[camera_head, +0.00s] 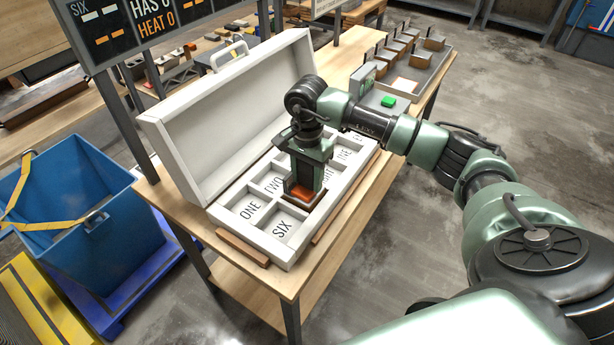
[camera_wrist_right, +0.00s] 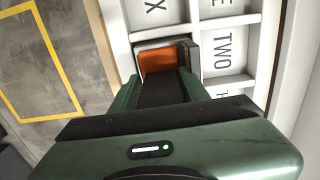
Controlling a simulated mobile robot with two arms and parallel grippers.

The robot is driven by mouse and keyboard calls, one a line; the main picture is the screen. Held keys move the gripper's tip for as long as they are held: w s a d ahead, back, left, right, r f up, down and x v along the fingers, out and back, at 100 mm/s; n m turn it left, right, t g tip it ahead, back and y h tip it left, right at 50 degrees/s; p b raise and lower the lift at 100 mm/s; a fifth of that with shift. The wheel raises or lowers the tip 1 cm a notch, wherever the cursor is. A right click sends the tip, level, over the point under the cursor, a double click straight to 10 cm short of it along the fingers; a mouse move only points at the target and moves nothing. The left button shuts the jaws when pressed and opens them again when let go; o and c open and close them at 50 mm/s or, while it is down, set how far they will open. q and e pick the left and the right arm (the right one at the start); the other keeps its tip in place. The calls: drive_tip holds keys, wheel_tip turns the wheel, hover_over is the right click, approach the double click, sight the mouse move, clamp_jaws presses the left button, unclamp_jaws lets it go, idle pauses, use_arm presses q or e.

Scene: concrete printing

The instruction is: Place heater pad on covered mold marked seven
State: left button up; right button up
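The white case (camera_head: 211,182) stands open on the wooden table, its inside split into labelled compartments. ONE, TWO and SIX can be read; the label under my right gripper is hidden. My right gripper (camera_head: 305,186) points down into the compartment beside SIX. An orange block with a dark edge (camera_head: 303,195) sits at its fingertips, low in that compartment; it also shows in the right wrist view (camera_wrist_right: 160,60). I cannot tell pad from mold there. Whether the fingers are closed on it is hidden. My left gripper is not in view.
A grey tray (camera_head: 437,78) with several brown blocks with dark uprights stands at the table's far end, near a small device with a green button (camera_head: 388,101). The raised lid (camera_head: 232,112) stands left of my gripper. A blue bin (camera_head: 75,215) is at left. Floor at right is clear.

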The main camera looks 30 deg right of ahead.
drive_tip(key=shift+r, duration=0.15)
idle(0.3)
drive_tip(key=shift+w+r, duration=0.1)
drive_tip(key=shift+r, duration=0.15)
wheel_tip(320, 180, up, 10)
drive_tip(key=b, duration=0.3)
drive_tip(key=shift+a+r, duration=0.1)
drive_tip(key=shift+r, duration=0.65)
